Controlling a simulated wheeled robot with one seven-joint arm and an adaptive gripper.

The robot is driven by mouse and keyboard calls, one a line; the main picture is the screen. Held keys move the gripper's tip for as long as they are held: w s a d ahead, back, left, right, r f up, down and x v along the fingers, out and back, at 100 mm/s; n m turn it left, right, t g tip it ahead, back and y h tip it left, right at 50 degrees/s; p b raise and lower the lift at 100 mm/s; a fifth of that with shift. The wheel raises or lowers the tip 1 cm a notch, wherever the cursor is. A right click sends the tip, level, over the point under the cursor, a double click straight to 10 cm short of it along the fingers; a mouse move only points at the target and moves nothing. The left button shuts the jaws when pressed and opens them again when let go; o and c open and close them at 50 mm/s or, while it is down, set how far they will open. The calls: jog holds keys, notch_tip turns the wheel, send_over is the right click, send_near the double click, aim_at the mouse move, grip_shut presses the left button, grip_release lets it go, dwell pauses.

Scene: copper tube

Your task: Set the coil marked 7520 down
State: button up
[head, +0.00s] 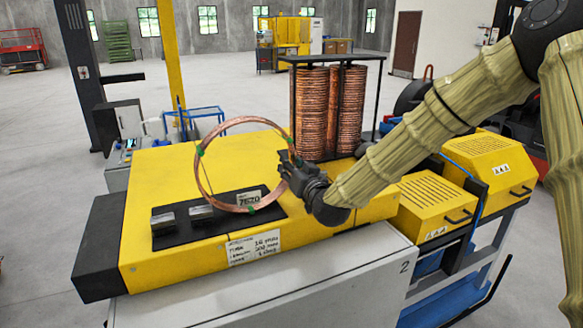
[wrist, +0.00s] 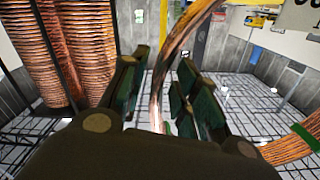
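The copper coil (head: 245,119) is a thin ring with green ties, standing roughly upright above the yellow machine top. A grey tag (head: 249,198) that seems to read 7520 shows at its lower right; a cut-off grey plate with writing (wrist: 301,15) shows in the wrist view. My gripper (head: 288,163) is at the coil's right side. I cannot tell whether the coil's lower edge touches the surface below.
A dark rack with tall copper coil stacks (head: 312,112) stands behind my gripper. Yellow vented boxes (head: 434,204) are at the right. A white cabinet top (head: 270,292) is in front.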

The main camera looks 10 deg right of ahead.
jog(key=shift+r, duration=0.15)
jog(key=b+v, duration=0.4)
jog(key=v, duration=0.8)
